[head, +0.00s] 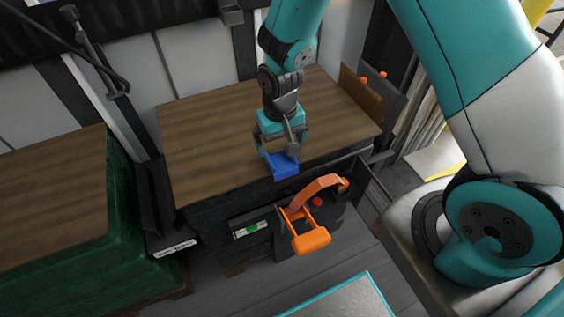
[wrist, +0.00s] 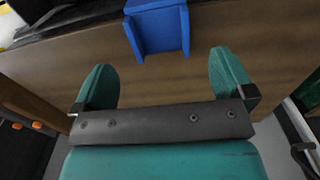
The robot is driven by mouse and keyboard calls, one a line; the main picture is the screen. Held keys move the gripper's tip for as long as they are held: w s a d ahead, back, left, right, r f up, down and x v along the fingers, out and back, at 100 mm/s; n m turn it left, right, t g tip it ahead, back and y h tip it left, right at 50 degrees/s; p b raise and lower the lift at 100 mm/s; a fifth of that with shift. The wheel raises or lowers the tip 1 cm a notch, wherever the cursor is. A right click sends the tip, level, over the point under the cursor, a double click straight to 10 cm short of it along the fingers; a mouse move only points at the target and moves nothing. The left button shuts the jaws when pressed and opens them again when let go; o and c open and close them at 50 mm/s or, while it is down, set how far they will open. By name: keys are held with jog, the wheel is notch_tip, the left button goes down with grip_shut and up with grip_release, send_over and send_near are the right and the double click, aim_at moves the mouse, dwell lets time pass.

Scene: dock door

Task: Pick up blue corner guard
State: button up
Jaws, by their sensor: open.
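The blue corner guard (head: 282,167) sits at the front edge of a wooden-topped surface (head: 210,140). In the wrist view the guard (wrist: 157,28) is at the top middle, beyond the fingertips, with two flanges showing. My gripper (head: 277,150) is over the surface's front edge, close to the guard in the head view. In the wrist view my gripper (wrist: 168,75) has its two teal fingers spread apart with nothing between them. The guard lies ahead of the gap, nearly centred. Part of the guard is hidden by my gripper in the head view.
An orange handle (head: 312,240) sticks out from the front below the guard, near a red button (head: 317,202). A green-sided block with a wooden top (head: 50,200) stands at the left. Orange knobs (head: 382,75) are at the back right. Most of the wooden top is clear.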

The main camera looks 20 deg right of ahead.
aim_at(281, 162)
jog(key=shift+s+f, duration=0.2)
jog(key=shift+f, duration=2.85)
jog(key=c, duration=0.9)
